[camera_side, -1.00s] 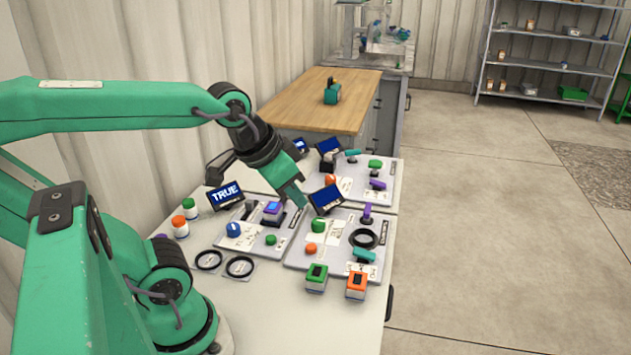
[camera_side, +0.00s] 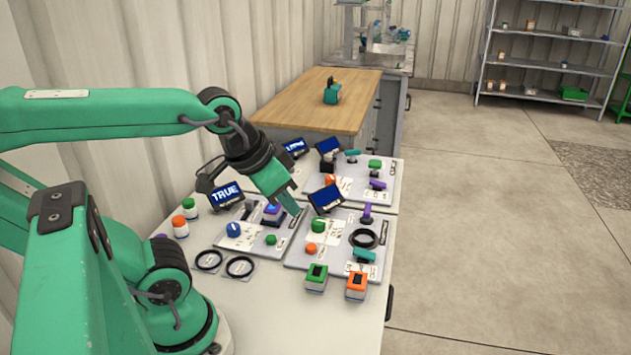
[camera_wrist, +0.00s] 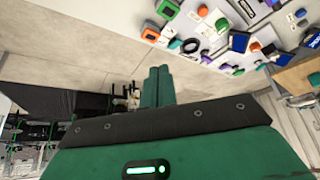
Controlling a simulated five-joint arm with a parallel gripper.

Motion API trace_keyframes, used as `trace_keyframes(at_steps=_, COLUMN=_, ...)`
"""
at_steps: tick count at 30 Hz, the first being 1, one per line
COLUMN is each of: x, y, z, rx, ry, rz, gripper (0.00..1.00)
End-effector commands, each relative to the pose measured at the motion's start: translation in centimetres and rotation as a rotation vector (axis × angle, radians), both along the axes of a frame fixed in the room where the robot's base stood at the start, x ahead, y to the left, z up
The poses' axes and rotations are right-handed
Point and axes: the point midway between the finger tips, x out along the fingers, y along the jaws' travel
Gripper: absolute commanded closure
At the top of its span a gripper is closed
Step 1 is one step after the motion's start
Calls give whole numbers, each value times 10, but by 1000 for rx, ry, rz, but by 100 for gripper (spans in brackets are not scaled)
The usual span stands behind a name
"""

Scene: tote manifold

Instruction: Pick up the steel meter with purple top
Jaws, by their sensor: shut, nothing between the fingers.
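The steel meter with the purple top (camera_side: 271,209) stands on the left front panel in the side view, close to the left of my fingers. Its lower part is partly hard to make out. My gripper (camera_side: 295,208) is shut and empty, pointing down above the panels. In the wrist view my gripper (camera_wrist: 160,72) shows its two fingers together with nothing between them. A blue-purple block (camera_wrist: 247,9) at the top edge of that view may be the meter, but I cannot tell for sure.
A green-topped meter (camera_side: 316,277) and an orange-topped meter (camera_side: 356,284) stand at the table's front right. A tilted screen (camera_side: 325,198) is close right of my fingers; a TRUE screen (camera_side: 227,195) is left.

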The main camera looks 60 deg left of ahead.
Motion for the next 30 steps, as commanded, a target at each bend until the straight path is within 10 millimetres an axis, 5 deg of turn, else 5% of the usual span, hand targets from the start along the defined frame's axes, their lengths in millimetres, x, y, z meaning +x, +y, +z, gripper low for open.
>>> trace_keyframes(at_steps=10, x=0, y=0, z=0, rx=0, ry=0, rz=0, gripper=100)
trace_keyframes(at_steps=20, x=0, y=0, z=0, rx=0, ry=0, rz=0, gripper=38)
trace_keyframes(at_steps=30, x=1, y=1, z=0, rx=0, ry=3, rz=4, gripper=38)
